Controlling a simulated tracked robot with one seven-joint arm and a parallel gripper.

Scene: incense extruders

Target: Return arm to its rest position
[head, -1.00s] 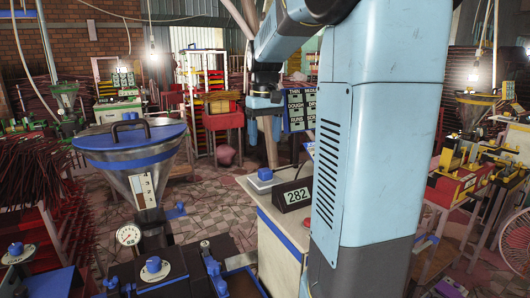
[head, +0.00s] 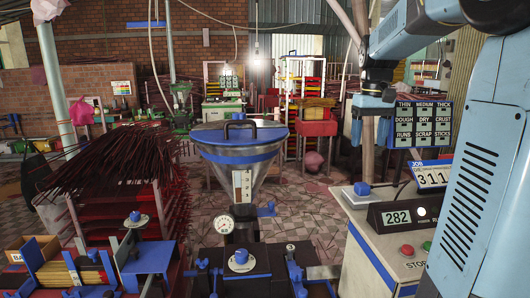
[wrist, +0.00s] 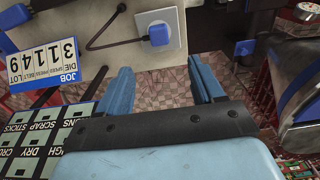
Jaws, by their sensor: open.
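My gripper (head: 368,130) hangs from my light blue arm at the right of the head view, pointing down. In the wrist view my gripper (wrist: 162,90) has its two blue fingers spread well apart. Between the fingers only the tiled floor shows, so it is empty. In the head view it is in front of the panel with THIN, MEDIUM and THICK labels (head: 418,124) and above the grey control cabinet (head: 372,235). I cannot tell the exact distance to either.
A hopper with a blue lid (head: 238,133) stands in the middle. The cabinet carries a display reading 282 (head: 397,217) and a JOB card (head: 432,174). A rack of dark red sticks (head: 110,165) is at the left. Tiled floor (head: 310,205) lies open behind the hopper.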

